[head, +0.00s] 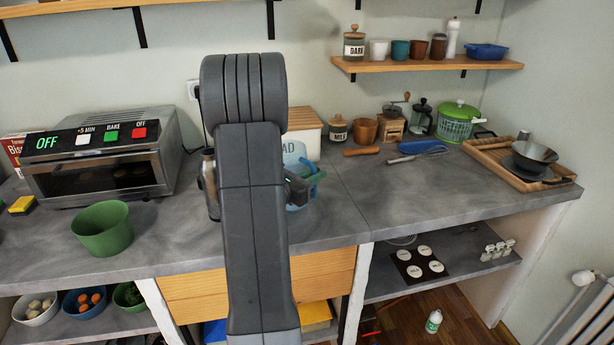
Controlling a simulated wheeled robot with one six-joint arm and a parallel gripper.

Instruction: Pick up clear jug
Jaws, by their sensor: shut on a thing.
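The clear jug (296,207), with a pale blue tint and a blue rim or handle, shows only in part at the right edge of my arm, over the grey counter. My gripper (298,188) is at the jug and shut on it. My arm hides the fingertips and most of the jug, so I cannot tell where on the jug the fingers sit or whether its base touches the counter.
A green bowl (103,230) and a toaster oven (105,160) stand to the left. A bread box (304,128) is behind. A wooden rolling pin (361,152) and blue utensil (415,157) lie to the right. The right front counter (440,200) is clear.

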